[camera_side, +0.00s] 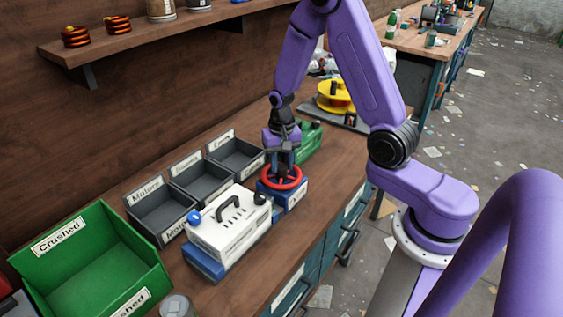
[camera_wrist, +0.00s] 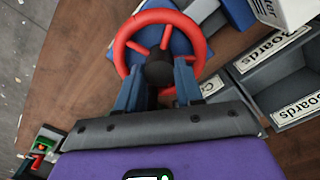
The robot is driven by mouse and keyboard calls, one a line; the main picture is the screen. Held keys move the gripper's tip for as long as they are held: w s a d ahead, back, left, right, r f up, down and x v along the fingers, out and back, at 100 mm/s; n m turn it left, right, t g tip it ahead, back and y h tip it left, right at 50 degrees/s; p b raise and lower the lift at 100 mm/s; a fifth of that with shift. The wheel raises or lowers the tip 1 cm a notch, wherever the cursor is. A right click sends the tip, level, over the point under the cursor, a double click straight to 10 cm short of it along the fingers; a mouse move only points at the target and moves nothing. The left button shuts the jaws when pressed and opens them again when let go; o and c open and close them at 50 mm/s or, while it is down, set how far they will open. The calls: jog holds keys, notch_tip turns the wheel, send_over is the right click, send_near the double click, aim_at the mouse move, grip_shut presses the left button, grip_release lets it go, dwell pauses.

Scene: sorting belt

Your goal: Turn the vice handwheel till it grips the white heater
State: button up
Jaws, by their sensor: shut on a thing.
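The red handwheel (camera_side: 283,177) lies flat on top of the blue vice (camera_side: 291,194), at the right end of the vice. It also shows in the wrist view (camera_wrist: 196,31), with a dark hub at its middle. My gripper (camera_side: 284,164) points down at the wheel. In the wrist view its two blue fingers (camera_wrist: 158,78) are shut on the wheel's hub area. The white heater (camera_side: 228,222), a box with a dark handle and a blue knob, sits on the blue vice base left of the wheel. Whether a jaw touches the heater cannot be told.
Grey labelled bins (camera_side: 163,210) stand behind the heater. A green bin (camera_side: 93,262) marked Crushed is at the front left. A green object (camera_side: 306,140) and a yellow reel (camera_side: 334,97) lie beyond the wheel. A shelf (camera_side: 130,40) hangs above the bench.

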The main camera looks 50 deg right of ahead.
aim_at(282, 166)
dwell(0.5)
jog(key=o, duration=1)
notch_tip(282, 166, up, 17)
jog(key=shift+r, duration=0.2)
